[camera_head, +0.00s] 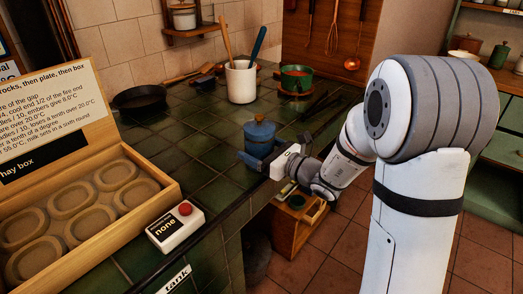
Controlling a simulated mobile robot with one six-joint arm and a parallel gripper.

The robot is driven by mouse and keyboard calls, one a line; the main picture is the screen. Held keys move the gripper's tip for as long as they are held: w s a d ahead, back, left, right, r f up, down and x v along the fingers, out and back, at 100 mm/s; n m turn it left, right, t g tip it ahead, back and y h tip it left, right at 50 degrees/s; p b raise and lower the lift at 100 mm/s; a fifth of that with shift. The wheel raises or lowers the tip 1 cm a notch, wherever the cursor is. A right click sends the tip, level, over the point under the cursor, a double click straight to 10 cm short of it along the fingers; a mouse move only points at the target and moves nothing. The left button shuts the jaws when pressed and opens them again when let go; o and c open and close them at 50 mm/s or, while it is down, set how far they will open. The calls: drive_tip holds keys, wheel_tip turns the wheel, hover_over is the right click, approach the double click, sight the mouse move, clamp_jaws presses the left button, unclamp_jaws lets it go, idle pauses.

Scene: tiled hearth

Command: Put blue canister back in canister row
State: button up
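The blue canister (260,134) has a lid with a small knob and stands upright near the front edge of the green tiled counter. My gripper (255,160) is low at the canister's near side, reaching in from the right. It overlaps the canister's lower part in the picture. I cannot tell whether the fingers touch it or are closed on it. A green canister (499,55) and a brown lidded pot (466,43) stand on the green dresser at the far right. I cannot tell whether they form the canister row.
A white crock (240,83) with utensils, a green pot (295,78) and a black pan (141,97) stand farther back. The hay box (168,190) and a white button box (175,229) are at left. A wooden crate (290,236) is below the counter edge.

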drive_tip(key=c, duration=1.1)
drive_tip(key=shift+r, duration=0.1)
drive_tip(key=shift+c, duration=0.4)
